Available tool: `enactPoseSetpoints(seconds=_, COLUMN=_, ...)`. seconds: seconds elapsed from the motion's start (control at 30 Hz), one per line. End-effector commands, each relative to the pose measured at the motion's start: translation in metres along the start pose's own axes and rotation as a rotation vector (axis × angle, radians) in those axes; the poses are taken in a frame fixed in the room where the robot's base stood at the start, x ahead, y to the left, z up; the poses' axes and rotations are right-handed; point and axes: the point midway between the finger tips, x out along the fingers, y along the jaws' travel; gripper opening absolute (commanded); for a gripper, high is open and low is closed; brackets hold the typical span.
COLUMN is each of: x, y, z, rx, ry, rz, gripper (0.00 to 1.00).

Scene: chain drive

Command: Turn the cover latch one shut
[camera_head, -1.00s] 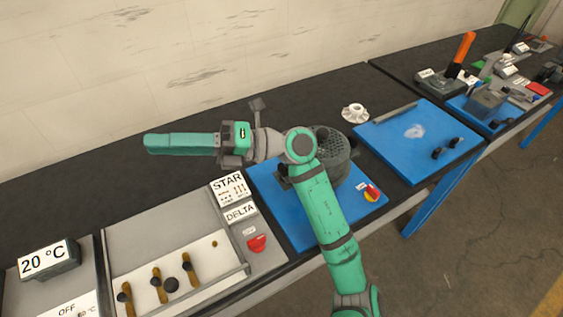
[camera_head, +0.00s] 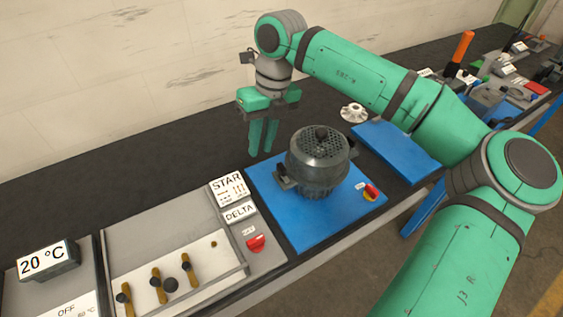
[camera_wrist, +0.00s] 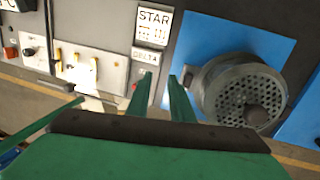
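My gripper (camera_head: 262,148) points down over the black bench, left of and behind the grey motor-like unit (camera_head: 318,165). Its two green fingers are apart with nothing between them, as the wrist view (camera_wrist: 163,80) also shows. The unit has a perforated round cover with a dark knob (camera_head: 321,133) on top, and it stands on a blue plate (camera_head: 305,232). A small dark tab (camera_head: 281,176) sticks out at its left side. I see no label naming cover latch one, so I cannot tell which part it is.
To the left is a grey panel with STAR and DELTA labels (camera_head: 229,189) and a red knob (camera_head: 256,242). A white flanged part (camera_head: 353,112) lies behind. My arm hides part of the right-hand blue board (camera_head: 390,140).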

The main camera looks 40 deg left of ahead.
Motion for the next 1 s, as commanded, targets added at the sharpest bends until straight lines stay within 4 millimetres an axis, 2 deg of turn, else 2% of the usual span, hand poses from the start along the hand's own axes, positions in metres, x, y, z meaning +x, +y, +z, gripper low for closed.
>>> enactPoseSetpoints(seconds=0.03, x=-0.009, y=-0.013, z=-0.004, rx=0.018, ry=0.018, rz=-0.057, gripper=0.2)
enactPoseSetpoints(seconds=0.13, x=-0.02, y=-0.03, z=-0.01, rx=0.044, ry=0.045, rz=-0.131, gripper=0.2)
enactPoseSetpoints(seconds=0.27, x=-0.027, y=-0.042, z=-0.014, rx=0.063, ry=0.061, rz=-0.179, gripper=0.2)
enactPoseSetpoints(seconds=0.37, x=-0.023, y=-0.045, z=-0.015, rx=0.067, ry=0.066, rz=-0.187, gripper=0.2)
enactPoseSetpoints(seconds=0.8, x=0.046, y=-0.057, z=-0.021, rx=0.066, ry=0.066, rz=-0.183, gripper=0.2)
enactPoseSetpoints(seconds=1.0, x=0.069, y=-0.063, z=-0.023, rx=0.071, ry=0.063, rz=-0.184, gripper=0.2)
